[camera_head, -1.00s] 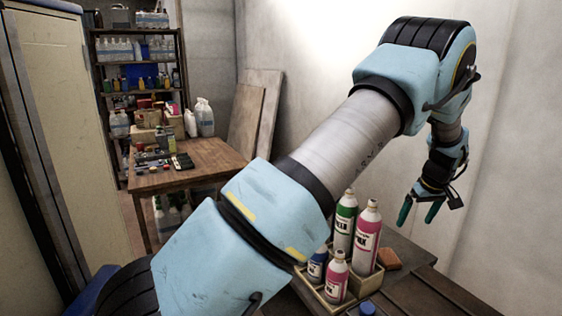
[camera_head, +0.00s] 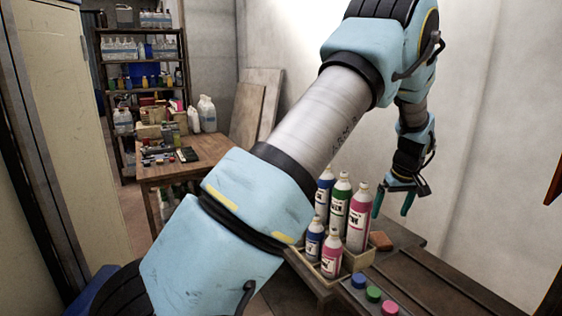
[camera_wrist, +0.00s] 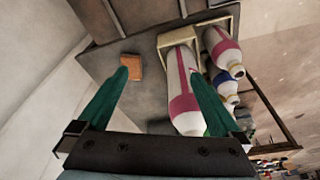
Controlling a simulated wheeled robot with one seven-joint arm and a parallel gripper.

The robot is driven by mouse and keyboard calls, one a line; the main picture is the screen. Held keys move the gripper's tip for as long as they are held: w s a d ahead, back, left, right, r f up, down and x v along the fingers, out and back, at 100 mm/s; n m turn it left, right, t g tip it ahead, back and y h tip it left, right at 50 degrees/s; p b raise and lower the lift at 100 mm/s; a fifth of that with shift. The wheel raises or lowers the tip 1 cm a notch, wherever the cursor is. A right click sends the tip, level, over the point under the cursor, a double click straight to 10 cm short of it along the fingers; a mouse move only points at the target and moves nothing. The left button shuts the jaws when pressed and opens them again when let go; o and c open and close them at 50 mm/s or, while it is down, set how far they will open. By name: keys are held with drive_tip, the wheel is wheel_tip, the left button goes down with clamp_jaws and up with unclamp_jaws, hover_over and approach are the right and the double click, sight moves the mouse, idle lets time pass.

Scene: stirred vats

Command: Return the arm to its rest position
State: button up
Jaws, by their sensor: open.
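My arm reaches up across the head view and bends down at the right. My gripper (camera_head: 391,209) hangs at its end with the fingers pointing down, open and empty. In the wrist view my gripper (camera_wrist: 157,74) shows two green fingers spread apart. A pink-labelled bottle (camera_head: 358,222) and a green-labelled bottle (camera_head: 339,204) stand with several others in a wooden crate (camera_head: 358,262), left of the gripper in the head view. In the wrist view a pink-banded bottle (camera_wrist: 182,88) shows between the fingers, partly behind the right one. I cannot tell any contact.
A brown block (camera_head: 381,240) lies on the table beside the crate. Blue, green and pink caps stand at its front, including the green cap (camera_head: 373,294). A white wall (camera_head: 480,130) rises behind the gripper. A wooden table (camera_head: 205,150) and shelves (camera_head: 140,60) stand back left.

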drive_tip(key=s+a+b, duration=0.2)
drive_tip(key=a+b, duration=0.1)
drive_tip(key=a, duration=0.9)
drive_tip(key=s+a+b, duration=0.2)
drive_tip(key=a, duration=1)
drive_tip(key=s+a+f+m+g+b, duration=0.1)
drive_tip(key=s+a+f+m+b, duration=0.1)
drive_tip(key=s+a, duration=1.1)
drive_tip(key=shift+s+a+f+h+b, duration=0.35)
drive_tip(key=shift+a+f+b, duration=0.15)
drive_tip(key=shift+b, duration=0.2)
